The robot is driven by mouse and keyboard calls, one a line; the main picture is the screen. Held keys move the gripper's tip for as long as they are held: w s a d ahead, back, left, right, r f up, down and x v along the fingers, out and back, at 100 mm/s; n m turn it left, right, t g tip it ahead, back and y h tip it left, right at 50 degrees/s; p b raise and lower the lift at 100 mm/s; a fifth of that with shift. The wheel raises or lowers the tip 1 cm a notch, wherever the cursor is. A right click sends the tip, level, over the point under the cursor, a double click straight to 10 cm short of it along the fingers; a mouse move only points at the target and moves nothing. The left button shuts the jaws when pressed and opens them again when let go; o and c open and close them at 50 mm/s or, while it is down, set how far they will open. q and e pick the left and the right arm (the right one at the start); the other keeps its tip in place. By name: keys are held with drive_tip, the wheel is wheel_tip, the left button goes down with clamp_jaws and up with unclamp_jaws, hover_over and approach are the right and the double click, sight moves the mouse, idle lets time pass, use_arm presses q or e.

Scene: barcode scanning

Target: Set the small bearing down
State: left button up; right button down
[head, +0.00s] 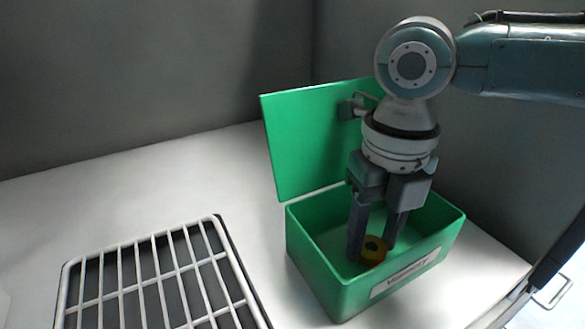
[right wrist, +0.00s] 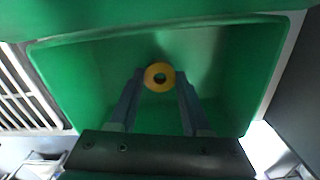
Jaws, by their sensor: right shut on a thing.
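The small bearing (head: 373,250) is a yellow-orange ring with a dark hole. It is inside the green box (head: 312,263), low down near the front wall. My right gripper (head: 374,246) reaches down into the box and is shut on the bearing. In the right wrist view the bearing (right wrist: 159,77) sits between the two fingertips, over the green floor of the box. I cannot tell whether it touches the floor. My left gripper is not in view.
The box lid (head: 318,137) stands open at the back. A white wire rack (head: 150,281) over a dark base lies to the left. The white surface (head: 190,175) between the rack and the back wall is clear. Grey walls close off the back and right.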

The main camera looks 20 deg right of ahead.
sight(370, 246)
drive_tip(key=shift+f, duration=0.15)
drive_tip(key=shift+c, duration=1.8)
unclamp_jaws()
wheel_tip(370, 246, up, 12)
drive_tip(key=p, duration=0.1)
drive_tip(key=shift+r+p, duration=0.2)
drive_tip(key=shift+p, duration=0.15)
